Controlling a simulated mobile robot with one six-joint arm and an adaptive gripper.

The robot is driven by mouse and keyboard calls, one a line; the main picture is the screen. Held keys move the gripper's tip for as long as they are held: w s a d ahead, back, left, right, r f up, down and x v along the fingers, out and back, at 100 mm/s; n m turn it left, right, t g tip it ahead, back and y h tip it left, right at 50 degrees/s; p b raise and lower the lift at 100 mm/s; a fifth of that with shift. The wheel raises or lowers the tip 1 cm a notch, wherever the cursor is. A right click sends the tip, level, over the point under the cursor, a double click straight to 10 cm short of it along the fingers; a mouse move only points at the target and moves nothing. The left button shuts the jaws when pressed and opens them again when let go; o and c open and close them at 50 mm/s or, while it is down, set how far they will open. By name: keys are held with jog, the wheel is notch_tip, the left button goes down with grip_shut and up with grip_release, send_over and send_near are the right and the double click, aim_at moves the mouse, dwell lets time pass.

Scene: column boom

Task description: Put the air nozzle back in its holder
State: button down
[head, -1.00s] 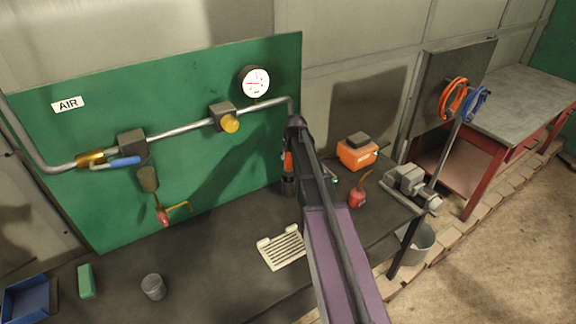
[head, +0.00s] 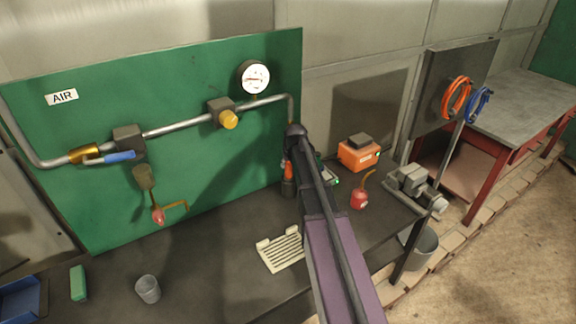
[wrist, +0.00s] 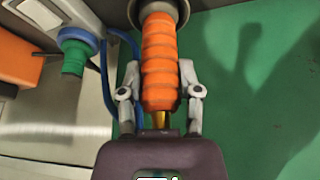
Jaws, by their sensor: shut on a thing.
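My gripper (wrist: 160,105) is shut on the orange ribbed grip (wrist: 158,62) of what looks like the air nozzle, with one grey finger on each side. The far end of the grip meets a grey round rim (wrist: 133,12), which looks like a holder cup. I cannot tell how deep the end sits in it. In the head view the orange grip (head: 288,171) shows just left of my arm, above a dark upright cylinder (head: 288,188) near the green panel. My fingers are hidden there behind the arm.
An orange box (head: 358,154) and a red oil can (head: 359,198) stand right of my arm. A slotted pale tray (head: 280,250) and a grey cup (head: 148,289) are on the bench. The green panel (head: 215,70) carries a pipe, valve and gauge.

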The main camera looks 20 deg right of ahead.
jog(key=shift+f, duration=0.2)
jog(key=shift+c, duration=1.5)
grip_release()
jog(key=shift+r, duration=0.25)
jog(key=p+v, duration=1.1)
jog(key=v, duration=0.1)
jog(key=s+a+g, duration=0.2)
jog(key=s+a, duration=0.6)
jog(key=s, duration=0.4)
jog(key=s+a+f+g, duration=0.1)
jog(key=s+a+g, duration=0.1)
jog(key=s+a, duration=0.6)
jog(key=s, duration=0.3)
jog(key=shift+s+a+f+n+g, duration=0.25)
jog(key=shift+s+n+g, duration=0.05)
jog(key=shift+s+n, duration=0.1)
